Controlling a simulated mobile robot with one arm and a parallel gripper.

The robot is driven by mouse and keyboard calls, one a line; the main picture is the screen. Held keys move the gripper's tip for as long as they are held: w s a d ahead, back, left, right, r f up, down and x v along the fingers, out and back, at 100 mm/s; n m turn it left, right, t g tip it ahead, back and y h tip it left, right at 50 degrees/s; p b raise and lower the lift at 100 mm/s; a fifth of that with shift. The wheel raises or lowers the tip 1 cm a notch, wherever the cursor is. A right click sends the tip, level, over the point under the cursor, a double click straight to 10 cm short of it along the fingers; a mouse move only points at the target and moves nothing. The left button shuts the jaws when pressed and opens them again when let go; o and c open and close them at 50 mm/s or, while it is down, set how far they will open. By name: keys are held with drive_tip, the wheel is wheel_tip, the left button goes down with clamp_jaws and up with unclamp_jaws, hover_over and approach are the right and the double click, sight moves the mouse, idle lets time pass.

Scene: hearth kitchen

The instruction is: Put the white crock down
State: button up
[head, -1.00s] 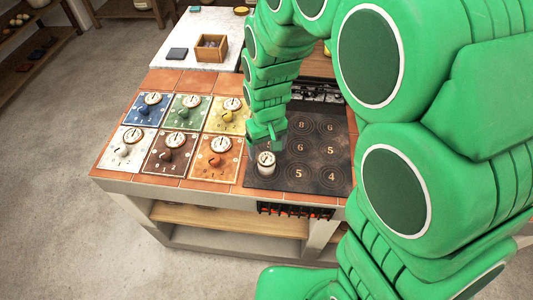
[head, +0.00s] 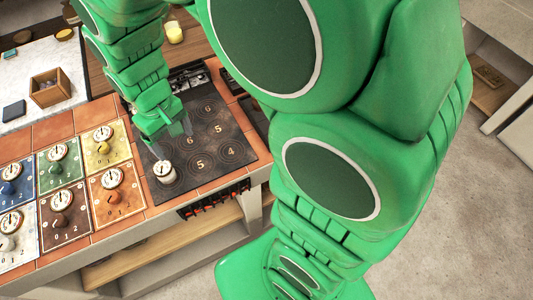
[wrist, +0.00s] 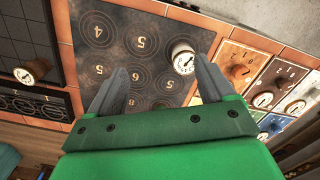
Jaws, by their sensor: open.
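The white crock (head: 164,172), a small round pot with a dial-like mark on top, stands upright on the front left ring of the dark hob (head: 232,150). In the wrist view the crock (wrist: 184,62) shows just past the fingertips, close by the right finger. My gripper (head: 178,132) is open and empty, above and behind the crock in the head view. Its two spread fingers also show in the wrist view (wrist: 161,65), with bare hob between them. I cannot tell whether the right finger touches the crock.
Coloured tiles with dials and knobs, such as the orange one (head: 117,194), lie left of the hob. A wooden box (head: 50,88) stands on the white counter behind. A yellow candle-like cup (head: 173,32) stands at the back. Several numbered hob rings are bare.

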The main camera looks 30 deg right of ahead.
drive_tip(key=s+d+r+m, duration=0.2)
drive_tip(key=s+d+r, duration=0.2)
drive_tip(key=s+d, duration=0.3)
drive_tip(key=s+d+r+m+g, duration=0.1)
drive_tip(key=s+d+r+m, duration=0.2)
drive_tip(key=s+d, duration=0.5)
drive_tip(key=s+r, duration=0.1)
drive_tip(key=s, duration=0.3)
drive_tip(key=shift+s+r, duration=0.4)
drive_tip(key=shift+o, duration=0.3)
drive_tip(key=shift+o, duration=1.3)
drive_tip(key=shift+w+a, duration=0.1)
drive_tip(key=shift+w, duration=0.05)
drive_tip(key=w+a+r+n, duration=0.2)
drive_tip(key=w+n, duration=0.1)
drive_tip(key=w, duration=0.1)
drive_tip(key=w+a+r+n, duration=0.2)
drive_tip(key=w+a+n, duration=0.1)
drive_tip(key=w, duration=0.1)
drive_tip(key=w+a+r+n, duration=0.3)
drive_tip(key=w, duration=0.2)
drive_tip(key=shift+t, duration=0.3)
drive_tip(key=w+a+r+n, duration=0.5)
drive_tip(key=w+a+n, duration=0.4)
drive_tip(key=a, duration=0.4)
drive_tip(key=shift+t, duration=0.4)
wheel_tip(320, 180, down, 10)
drive_tip(key=shift+s+d+f, duration=0.1)
drive_tip(key=shift+s+d, duration=0.05)
